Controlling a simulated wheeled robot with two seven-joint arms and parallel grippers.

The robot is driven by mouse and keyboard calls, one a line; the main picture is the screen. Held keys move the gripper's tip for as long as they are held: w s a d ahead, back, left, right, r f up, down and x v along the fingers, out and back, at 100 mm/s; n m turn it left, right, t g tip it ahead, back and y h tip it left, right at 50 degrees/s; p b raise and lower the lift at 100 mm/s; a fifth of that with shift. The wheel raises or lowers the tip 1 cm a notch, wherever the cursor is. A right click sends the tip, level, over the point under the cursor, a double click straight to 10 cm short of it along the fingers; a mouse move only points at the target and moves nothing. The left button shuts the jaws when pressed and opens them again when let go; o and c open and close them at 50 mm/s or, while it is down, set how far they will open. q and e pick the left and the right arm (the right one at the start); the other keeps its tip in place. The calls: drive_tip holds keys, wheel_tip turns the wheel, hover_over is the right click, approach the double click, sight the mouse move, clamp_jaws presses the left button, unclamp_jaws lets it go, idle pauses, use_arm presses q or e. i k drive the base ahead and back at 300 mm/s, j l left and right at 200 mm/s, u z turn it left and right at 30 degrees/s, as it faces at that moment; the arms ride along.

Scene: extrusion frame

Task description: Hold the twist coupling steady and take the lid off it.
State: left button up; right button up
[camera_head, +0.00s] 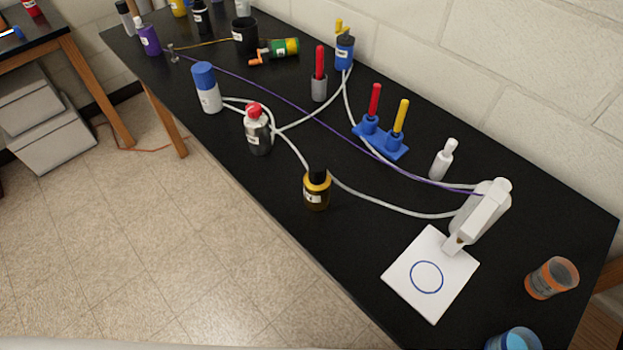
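I cannot tell for certain which object is the twist coupling. A white cylinder with a label and a wide blue top (203,74) stands upright near the table's front edge, left of centre. A grey, metallic-looking bottle with a red cap (254,109) stands upright just right of it. A dark amber bottle with a black top (317,190) stands further right along the front edge. The blue, red and black tops all sit on their bodies. Neither of my grippers is in view.
Pale tubes and a purple cable cross the black table (265,185). A blue stand (380,138) holds red and yellow sticks. A white device (480,215) leans over a white plate with a blue ring (408,282). Orange (551,278) and blue (513,339) cups stand at right.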

sight(317, 197)
drive_tip(key=j+z, duration=0.45)
drive_tip(key=j, duration=0.15)
drive_tip(key=k+j+z, duration=0.15)
drive_tip(key=j+z, duration=0.3)
drive_tip(key=j, duration=0.15)
